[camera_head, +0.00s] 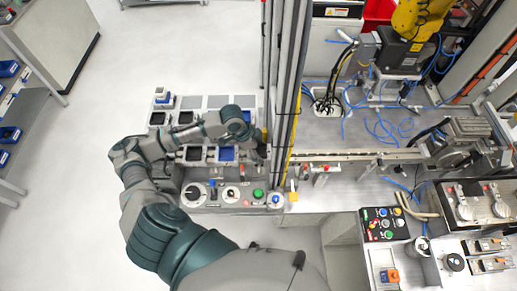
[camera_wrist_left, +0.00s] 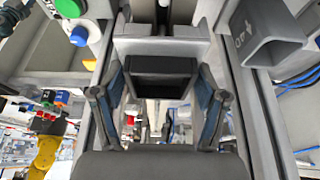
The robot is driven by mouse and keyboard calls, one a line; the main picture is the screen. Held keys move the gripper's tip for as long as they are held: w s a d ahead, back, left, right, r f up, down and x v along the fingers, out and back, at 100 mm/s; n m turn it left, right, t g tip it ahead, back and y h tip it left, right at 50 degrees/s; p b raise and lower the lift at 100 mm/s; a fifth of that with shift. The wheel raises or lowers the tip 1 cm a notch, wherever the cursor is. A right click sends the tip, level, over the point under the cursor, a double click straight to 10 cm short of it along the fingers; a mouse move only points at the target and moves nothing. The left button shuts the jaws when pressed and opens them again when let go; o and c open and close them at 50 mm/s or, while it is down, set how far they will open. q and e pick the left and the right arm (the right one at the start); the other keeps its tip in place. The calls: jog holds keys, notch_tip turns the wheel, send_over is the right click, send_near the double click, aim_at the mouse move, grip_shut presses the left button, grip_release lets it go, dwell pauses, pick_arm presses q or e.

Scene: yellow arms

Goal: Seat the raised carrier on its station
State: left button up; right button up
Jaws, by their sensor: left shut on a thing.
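In the left wrist view, my left gripper (camera_wrist_left: 160,105) has its two blue-padded fingers on either side of a dark, block-shaped piece, which I take to be the carrier (camera_wrist_left: 160,75). The gripper is shut on it. A grey ledge lies just beyond the piece, between two long rails; I cannot tell whether they touch. In the head view, my left gripper (camera_head: 258,152) is small and dark at the left end of the conveyor rail (camera_head: 345,156), partly hidden by my arm. The carrier and its station cannot be made out there. My right gripper is not in view.
A console with dark and blue trays (camera_head: 191,153) and a row of knobs and buttons (camera_head: 230,196) lies under my left forearm. Upright posts (camera_head: 286,75) stand close beside the gripper. A button box (camera_head: 383,224) and a yellow robot arm (camera_head: 420,18) are to the right.

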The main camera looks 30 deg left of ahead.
pick_arm(q)
jog(key=shift+f+p, duration=0.35)
dwell(0.5)
jog(key=o, duration=1.5)
jog(key=shift+c, duration=0.2)
notch_tip(320, 180, up, 3)
jog(key=p, duration=0.3)
jog(key=shift+f, duration=0.1)
jog(key=shift+r+p, duration=0.75)
jog(key=shift+r, duration=1.35)
